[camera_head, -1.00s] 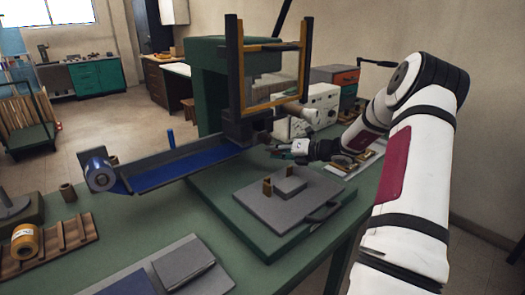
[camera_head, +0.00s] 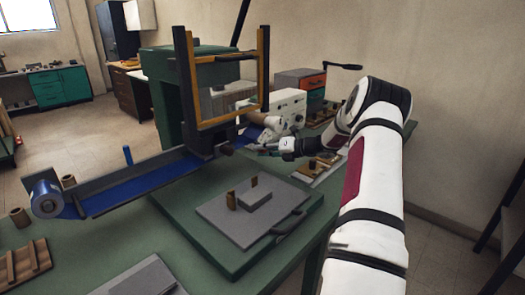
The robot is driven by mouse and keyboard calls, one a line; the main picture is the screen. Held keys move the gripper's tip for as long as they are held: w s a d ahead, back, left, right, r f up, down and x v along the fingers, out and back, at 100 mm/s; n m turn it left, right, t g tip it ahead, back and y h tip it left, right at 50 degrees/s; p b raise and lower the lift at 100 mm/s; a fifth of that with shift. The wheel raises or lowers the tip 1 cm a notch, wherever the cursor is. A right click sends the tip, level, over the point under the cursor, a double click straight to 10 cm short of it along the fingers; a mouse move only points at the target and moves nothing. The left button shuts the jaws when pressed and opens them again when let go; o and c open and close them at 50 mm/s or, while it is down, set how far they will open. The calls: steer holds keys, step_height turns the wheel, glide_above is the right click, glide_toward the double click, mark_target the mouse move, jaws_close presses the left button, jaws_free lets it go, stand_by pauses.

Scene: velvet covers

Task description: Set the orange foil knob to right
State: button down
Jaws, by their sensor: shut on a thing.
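My gripper (camera_head: 260,148) is in the head view, in front of the white control box and to the right of the press head. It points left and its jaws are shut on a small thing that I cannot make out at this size. I cannot pick out an orange foil knob. A small dark brown knob (camera_head: 227,149) sticks out at the foot of the press head, just left of my fingertips and apart from them. The white control box (camera_head: 292,103) has small dark details on its face, and my gripper and wrist cover part of the area below it.
The green press (camera_head: 158,100) carries an upright black and yellow frame (camera_head: 181,80). A long blue tray (camera_head: 140,185) with a roll reaches left. A grey plate (camera_head: 225,221) with small blocks lies on the green base below. A crank handle (camera_head: 343,66) stands behind my arm.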

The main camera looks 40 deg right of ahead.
steer(key=c, duration=1.4)
jaws_free()
steer(key=shift+d, duration=0.3)
steer(key=shift+o, duration=0.2)
steer(key=v, duration=1.2)
